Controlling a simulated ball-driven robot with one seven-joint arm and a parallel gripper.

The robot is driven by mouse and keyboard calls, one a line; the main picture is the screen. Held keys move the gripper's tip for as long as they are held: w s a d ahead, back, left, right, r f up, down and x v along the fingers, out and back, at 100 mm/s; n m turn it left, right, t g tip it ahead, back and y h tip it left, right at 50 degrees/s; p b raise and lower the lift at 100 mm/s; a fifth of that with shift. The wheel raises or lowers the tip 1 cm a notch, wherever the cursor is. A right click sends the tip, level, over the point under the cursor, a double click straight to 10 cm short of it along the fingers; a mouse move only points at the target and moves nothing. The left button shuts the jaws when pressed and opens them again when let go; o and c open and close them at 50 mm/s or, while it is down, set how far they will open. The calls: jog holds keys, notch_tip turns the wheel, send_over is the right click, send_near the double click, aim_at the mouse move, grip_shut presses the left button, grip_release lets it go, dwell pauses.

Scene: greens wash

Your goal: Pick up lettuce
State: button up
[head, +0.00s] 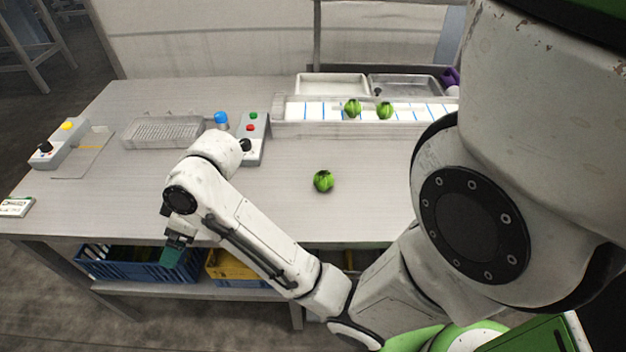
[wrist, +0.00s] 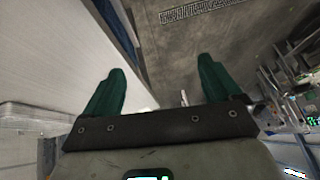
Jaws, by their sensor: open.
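A green lettuce (head: 323,181) lies alone on the grey metal table (head: 290,215), right of my forearm. Two more lettuces, one on the left (head: 352,108) and one on the right (head: 385,110), rest on the white conveyor (head: 300,110) with blue lines at the back. My gripper (head: 172,256) hangs past the table's front edge at the left, well away from every lettuce. In the wrist view its two green fingers (wrist: 160,88) are spread apart with nothing between them. No lettuce shows in the wrist view.
A control box (head: 253,135) with buttons, a blue-capped item (head: 221,120) and a wire tray (head: 163,132) stand back left. Another button box (head: 58,146) is far left. Blue (head: 120,266) and yellow (head: 228,268) crates sit below. The table around the lone lettuce is clear.

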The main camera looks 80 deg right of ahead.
jog(key=d+r+n+h, duration=0.1)
jog(key=d+r, duration=0.3)
jog(key=d, duration=0.5)
jog(key=g+h, duration=0.1)
jog(key=g, duration=0.5)
send_over(323, 172)
jog(key=shift+w+f, duration=0.2)
jog(key=shift+f, duration=0.65)
jog(key=f, duration=0.3)
jog(key=s+f, duration=0.1)
jog(key=f, duration=0.1)
jog(key=shift+w+f+p, duration=0.15)
jog(key=shift+f+p, duration=0.05)
jog(key=shift+f, duration=1.35)
jog(key=shift+w+f+p, duration=0.1)
jog(key=shift+f+p, duration=0.1)
jog(key=shift+f, duration=1.3)
jog(key=shift+c, duration=0.5)
jog(key=c, duration=1.1)
